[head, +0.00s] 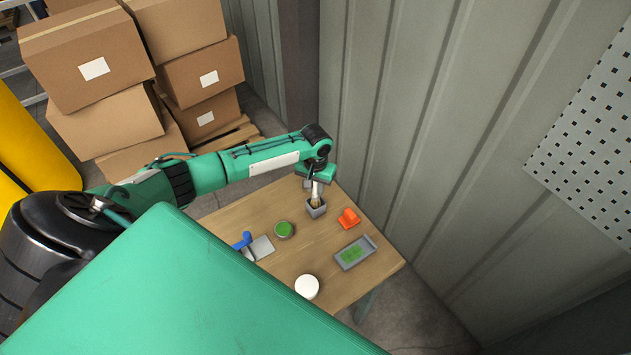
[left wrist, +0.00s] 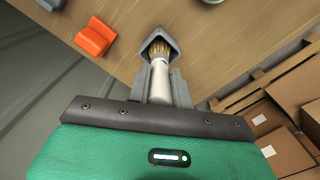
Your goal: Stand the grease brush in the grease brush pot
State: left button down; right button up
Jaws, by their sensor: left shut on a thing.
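The grease brush (left wrist: 160,72) has a pale handle and tan bristles. My left gripper (head: 316,186) is shut on its handle, with the bristle end pointing down. The grease brush pot (head: 316,209) is a small grey square cup on the table near its far corner. In the left wrist view the pot's rim (left wrist: 171,41) shows around the bristles, so the bristle end appears to be at or inside the pot's mouth. Whether the brush touches the pot's bottom is hidden. My right gripper is not in view.
On the wooden table (head: 285,262) stand an orange block-like item (head: 348,218), a grey tray with green patches (head: 355,253), a green-topped round tin (head: 284,230), a white round lid (head: 307,287) and a blue-handled scraper (head: 258,247). A corrugated wall (head: 420,130) rises behind.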

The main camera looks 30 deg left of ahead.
pick_arm(q)
jog(key=shift+f+b, duration=0.3)
jog(key=shift+f, duration=0.6)
jog(key=c, duration=1.2)
grip_release()
jog(key=shift+o, duration=0.2)
notch_tip(320, 180, up, 13)
jog(key=b, duration=0.4)
jog(key=shift+f, duration=0.1)
jog(key=shift+r, duration=0.5)
